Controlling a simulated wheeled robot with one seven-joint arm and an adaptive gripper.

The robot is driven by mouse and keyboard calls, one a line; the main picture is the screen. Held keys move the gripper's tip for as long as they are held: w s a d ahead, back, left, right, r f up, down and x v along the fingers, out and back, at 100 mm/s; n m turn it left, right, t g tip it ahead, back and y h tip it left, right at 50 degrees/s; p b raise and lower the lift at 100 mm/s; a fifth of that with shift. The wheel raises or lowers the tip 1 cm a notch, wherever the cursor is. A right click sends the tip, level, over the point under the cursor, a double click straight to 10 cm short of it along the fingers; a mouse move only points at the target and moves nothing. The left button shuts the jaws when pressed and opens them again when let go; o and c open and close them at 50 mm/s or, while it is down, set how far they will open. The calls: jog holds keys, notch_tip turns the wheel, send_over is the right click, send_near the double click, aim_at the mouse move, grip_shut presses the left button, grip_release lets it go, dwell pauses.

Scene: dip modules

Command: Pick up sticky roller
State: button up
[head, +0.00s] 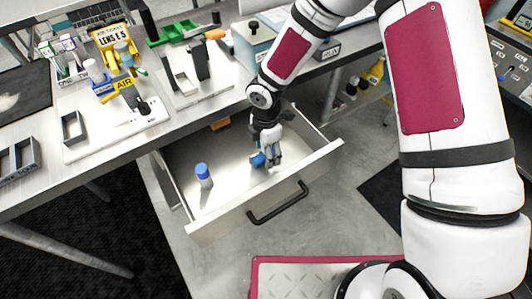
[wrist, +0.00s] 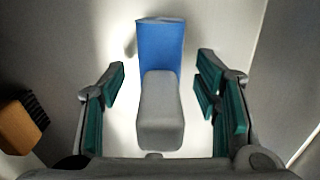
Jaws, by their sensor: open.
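A blue-and-grey object that looks like the sticky roller (wrist: 160,50) lies in the open drawer (head: 250,205). In the wrist view its blue part is farther off and its grey part is nearer. In the head view its blue end (head: 257,160) shows beside my fingers, and the rest is hidden by my gripper. My gripper (head: 268,155) points down into the drawer and is open. In the wrist view its green-padded fingers (wrist: 161,85) stand on both sides of the grey part, with gaps on each side.
An orange brush (wrist: 18,125) with dark bristles lies toward the drawer's back. The drawer walls surround my gripper. The tabletop (head: 215,118) edge overhangs behind.

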jog(key=c, duration=1.3)
jog(key=shift+o, duration=0.2)
jog(key=shift+r, duration=0.1)
notch_tip(320, 180, up, 10)
jog(key=shift+f, duration=0.1)
